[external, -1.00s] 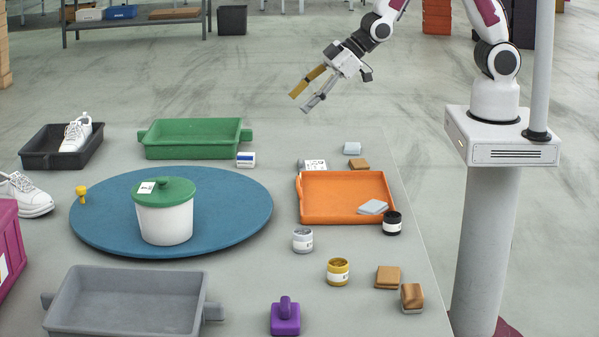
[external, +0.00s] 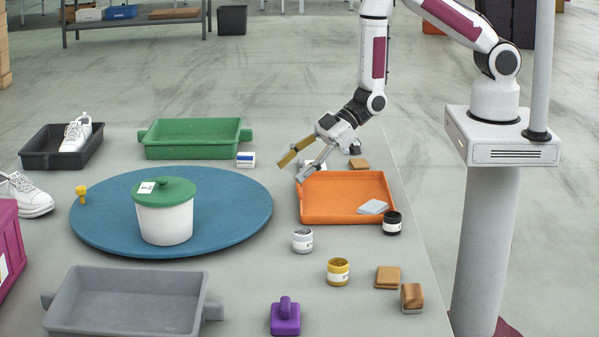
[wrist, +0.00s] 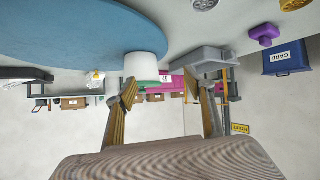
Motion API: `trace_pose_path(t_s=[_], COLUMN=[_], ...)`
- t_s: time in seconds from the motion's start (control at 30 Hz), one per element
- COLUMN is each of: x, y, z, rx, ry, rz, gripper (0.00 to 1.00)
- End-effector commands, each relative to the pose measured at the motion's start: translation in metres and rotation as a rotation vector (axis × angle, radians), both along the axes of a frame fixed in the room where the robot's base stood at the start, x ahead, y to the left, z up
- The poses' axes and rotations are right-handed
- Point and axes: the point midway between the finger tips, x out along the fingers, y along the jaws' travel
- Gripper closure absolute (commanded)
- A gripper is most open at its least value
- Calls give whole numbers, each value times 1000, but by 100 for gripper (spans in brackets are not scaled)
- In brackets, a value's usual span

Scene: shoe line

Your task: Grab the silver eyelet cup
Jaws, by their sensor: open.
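The silver eyelet cup (external: 302,241) stands upright on the table, left of and nearer the camera than the orange tray's front left corner. In the wrist view a grey round cup top (wrist: 205,3), likely the same cup, is cut by the top edge. My gripper (external: 291,171) is open and empty, above the back left corner of the orange tray, behind the cup and well apart from it. Its two fingers (wrist: 160,92) are spread in the wrist view with nothing between them up close.
The orange tray (external: 340,214) holds a grey pad. A gold jar (external: 338,272) and a black jar (external: 392,223) stand near the cup. A blue round mat (external: 105,215) with a green-lidded white tub (external: 164,220) lies left. Bare table surrounds the cup.

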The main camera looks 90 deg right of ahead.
Motion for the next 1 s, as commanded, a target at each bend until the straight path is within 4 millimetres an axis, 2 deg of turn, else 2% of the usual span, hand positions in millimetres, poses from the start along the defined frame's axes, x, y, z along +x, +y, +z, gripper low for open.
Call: trace_pose_path(t_s=[0.1,0.6,0.8,1.0], x=[-7,-49,-66,-75], y=[10,41,48,51], z=[-22,-94,-113,-121], rx=[23,140,181,201], ry=[-7,-59,-76,-83], rz=[23,97,114,120], gripper=[47,47,47,47])
